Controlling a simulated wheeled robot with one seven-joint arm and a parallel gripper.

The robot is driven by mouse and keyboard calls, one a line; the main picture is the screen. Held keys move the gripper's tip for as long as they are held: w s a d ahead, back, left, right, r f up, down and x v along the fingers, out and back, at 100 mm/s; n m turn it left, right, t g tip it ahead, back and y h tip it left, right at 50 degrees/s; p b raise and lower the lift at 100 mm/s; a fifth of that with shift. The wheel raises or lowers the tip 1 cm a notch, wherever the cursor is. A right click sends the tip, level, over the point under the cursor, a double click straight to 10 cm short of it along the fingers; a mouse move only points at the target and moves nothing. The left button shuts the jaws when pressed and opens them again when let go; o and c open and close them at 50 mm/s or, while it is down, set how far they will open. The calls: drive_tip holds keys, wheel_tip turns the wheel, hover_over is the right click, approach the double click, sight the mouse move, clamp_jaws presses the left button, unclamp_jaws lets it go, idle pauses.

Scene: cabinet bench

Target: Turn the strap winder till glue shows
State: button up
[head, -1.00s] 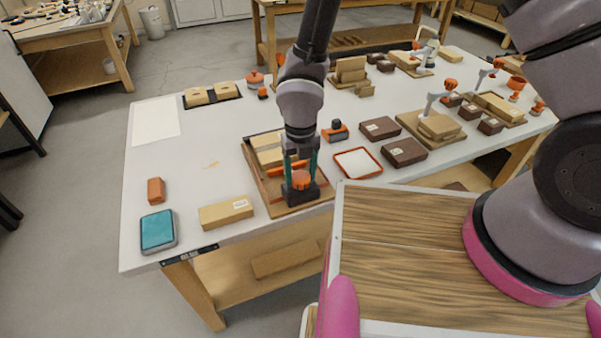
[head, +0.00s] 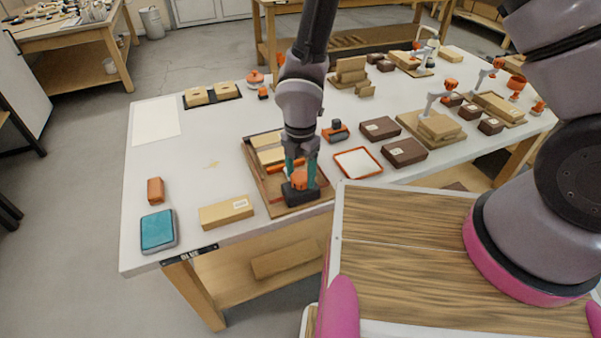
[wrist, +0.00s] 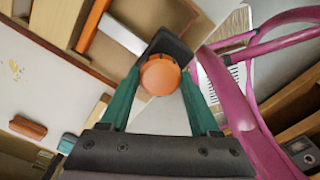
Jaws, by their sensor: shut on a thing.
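The strap winder (head: 300,194) is a dark block with an orange round knob on the front right of a wooden clamping board (head: 258,178). In the wrist view the orange knob (wrist: 159,75) sits between my teal fingers, with the dark block (wrist: 172,45) behind it. My gripper (head: 300,178) points down and is shut on the winder. An orange bar (wrist: 93,25) and pale wood blocks (head: 268,146) lie on the board beside it. A small yellowish smear (head: 211,164) is on the white tabletop; I cannot tell whether it is glue. My fingers partly hide the winder.
A wood block (head: 226,212), a teal-topped box (head: 157,231) and an orange block (head: 155,190) lie left. An orange-rimmed tray (head: 357,163) and brown boxes (head: 404,152) stand right. A dark lettered strip (head: 196,254) is on the table's front edge. The left tabletop is largely clear.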

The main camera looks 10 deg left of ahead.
drive_tip(key=m, duration=0.3)
drive_tip(key=shift+m, duration=0.4)
drive_tip(key=m, duration=0.4)
drive_tip(key=shift+a+m, duration=0.1)
drive_tip(key=shift+m, duration=0.2)
drive_tip(key=m, duration=1.2)
drive_tip(key=shift+m, duration=0.3)
drive_tip(key=m, duration=0.3)
drive_tip(key=shift+m, duration=0.4)
drive_tip(key=m, duration=0.3)
drive_tip(key=shift+w, duration=0.1)
drive_tip(key=shift+m, duration=2.2)
